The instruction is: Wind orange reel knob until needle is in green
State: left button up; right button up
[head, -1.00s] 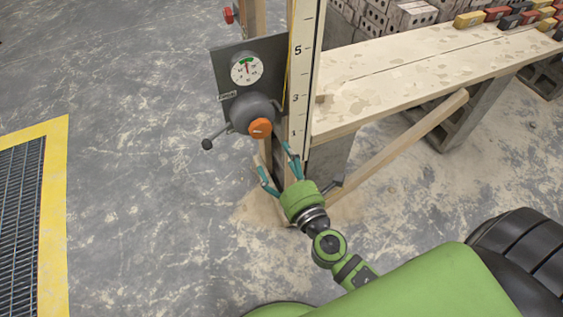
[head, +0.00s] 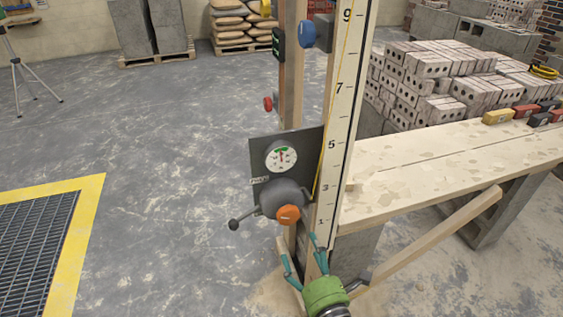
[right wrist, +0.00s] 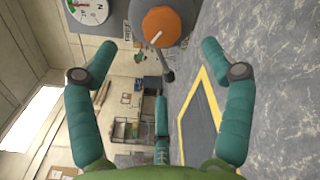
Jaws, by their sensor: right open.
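The orange reel knob (head: 288,214) sits on the front of a dark grey round reel housing, and it also shows in the right wrist view (right wrist: 161,27) with a pale line across its face. The white gauge (head: 281,157) above it has a green band at the top. Its red needle points roughly up, but I cannot tell whether it lies in the green. My right gripper (head: 298,241) is open and empty, just below the knob in the head view. In the right wrist view its teal fingers (right wrist: 160,50) are spread wide, with the knob beyond them. My left gripper is not in view.
A black-ball crank handle (head: 234,225) sticks out left of the reel. A tall numbered scale (head: 340,130) and wooden posts stand beside it. A plank bench (head: 420,180) with a diagonal brace is at right. A yellow-edged floor grate (head: 88,205) lies left, with open floor between.

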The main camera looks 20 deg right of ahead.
aim_at(290, 218)
jog(key=w+m+b, duration=0.1)
jog(key=m+b, duration=0.1)
jog(key=m, duration=0.3)
jog(key=w+m+b, duration=0.2)
jog(key=m+b, duration=0.1)
jog(key=m, duration=0.2)
jog(key=w+m+b, duration=0.2)
jog(key=m, duration=0.3)
jog(key=shift+w+a+f+m+b, duration=0.1)
jog(key=shift+w+f+m+b, duration=0.05)
jog(key=shift+m+b, duration=0.2)
jog(key=w, duration=0.6)
jog(key=shift+w+a, duration=0.15)
jog(key=shift+w, duration=0.15)
jog(key=c, duration=1.2)
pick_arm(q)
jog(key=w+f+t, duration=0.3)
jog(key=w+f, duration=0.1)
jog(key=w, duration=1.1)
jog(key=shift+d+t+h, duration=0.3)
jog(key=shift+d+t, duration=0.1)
pick_arm(e)
jog(key=shift+o, duration=0.2)
